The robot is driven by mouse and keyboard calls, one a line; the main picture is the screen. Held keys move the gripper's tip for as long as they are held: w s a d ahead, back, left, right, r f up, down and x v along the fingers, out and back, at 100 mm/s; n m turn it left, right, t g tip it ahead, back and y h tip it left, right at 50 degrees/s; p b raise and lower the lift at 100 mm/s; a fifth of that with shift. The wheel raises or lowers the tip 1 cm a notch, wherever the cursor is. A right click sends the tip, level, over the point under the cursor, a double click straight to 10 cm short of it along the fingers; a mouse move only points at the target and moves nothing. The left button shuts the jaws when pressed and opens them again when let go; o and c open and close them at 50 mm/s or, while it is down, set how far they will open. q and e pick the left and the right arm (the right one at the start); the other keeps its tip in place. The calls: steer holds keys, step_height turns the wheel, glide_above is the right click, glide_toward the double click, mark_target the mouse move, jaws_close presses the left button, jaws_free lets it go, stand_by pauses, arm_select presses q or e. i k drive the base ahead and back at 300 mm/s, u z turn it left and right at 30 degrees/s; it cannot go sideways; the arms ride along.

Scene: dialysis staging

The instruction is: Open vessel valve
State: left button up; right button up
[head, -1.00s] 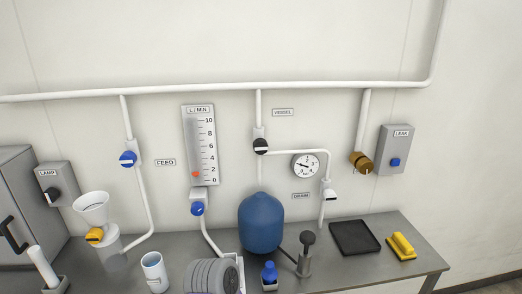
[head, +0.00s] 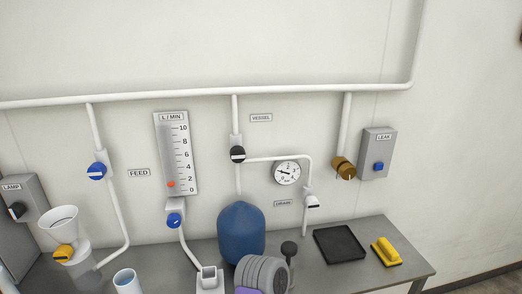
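The vessel valve (head: 237,154) is a black round knob with a pale bar lying roughly level, across its upright white pipe. It sits on the wall left of the VESSEL label (head: 261,118). The blue vessel (head: 241,232) stands on the bench below it. The pressure gauge (head: 286,173) is to the valve's lower right, its dark needle pointing left. Neither gripper's fingers can be made out.
A feed valve (head: 97,171), flow meter (head: 176,155), blue knob (head: 174,219), drain valve (head: 312,201), brown valve (head: 343,168) and leak box (head: 378,154) line the wall. A black tray (head: 339,244) and yellow brush-like block (head: 385,251) lie on the bench's right. Wall space around the vessel valve is clear.

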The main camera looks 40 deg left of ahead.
mark_target(237, 153)
steer(key=i, duration=0.2)
steer(key=u, duration=1.15)
